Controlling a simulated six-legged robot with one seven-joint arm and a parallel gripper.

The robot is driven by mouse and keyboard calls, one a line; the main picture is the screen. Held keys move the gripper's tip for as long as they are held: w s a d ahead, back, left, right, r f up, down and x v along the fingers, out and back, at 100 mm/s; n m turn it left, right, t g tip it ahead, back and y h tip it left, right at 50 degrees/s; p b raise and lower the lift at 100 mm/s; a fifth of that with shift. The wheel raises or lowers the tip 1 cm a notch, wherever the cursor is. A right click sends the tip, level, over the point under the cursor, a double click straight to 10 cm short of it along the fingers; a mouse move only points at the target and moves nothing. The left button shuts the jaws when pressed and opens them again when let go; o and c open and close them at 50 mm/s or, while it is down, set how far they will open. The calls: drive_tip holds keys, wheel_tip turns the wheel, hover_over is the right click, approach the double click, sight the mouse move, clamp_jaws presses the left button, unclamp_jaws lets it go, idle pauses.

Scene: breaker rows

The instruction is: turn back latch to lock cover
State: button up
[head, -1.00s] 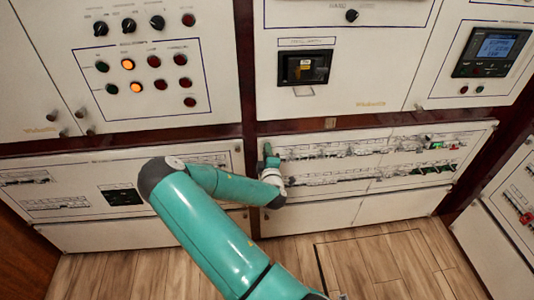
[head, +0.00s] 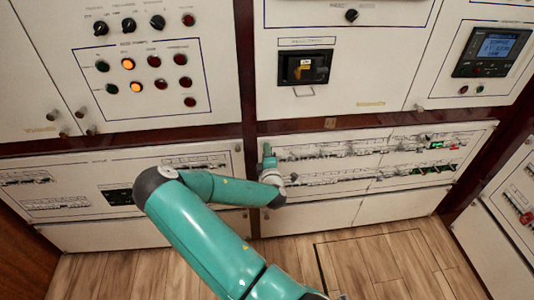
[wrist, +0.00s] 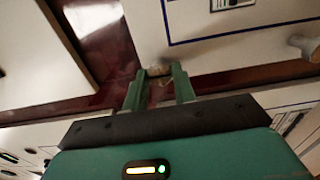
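My gripper (head: 268,157) is at the upper left corner of the middle lower breaker panel (head: 345,198), close to its dark red frame. In the wrist view my gripper (wrist: 159,74) has its two green fingers apart. In the head view my gripper hides this spot.
A silver knob (wrist: 304,46) sticks out at the right in the wrist view. The upper cabinet (head: 340,75) and the left lower panel (head: 65,165) stand close around my arm. The wooden floor (head: 380,265) is clear.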

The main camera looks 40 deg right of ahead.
drive_tip(key=o, duration=0.4)
drive_tip(key=shift+s, duration=0.1)
drive_tip(key=v, duration=1.3)
drive_tip(key=shift+s+a, duration=0.25)
drive_tip(key=shift+a, duration=0.05)
drive_tip(key=shift+w, duration=0.1)
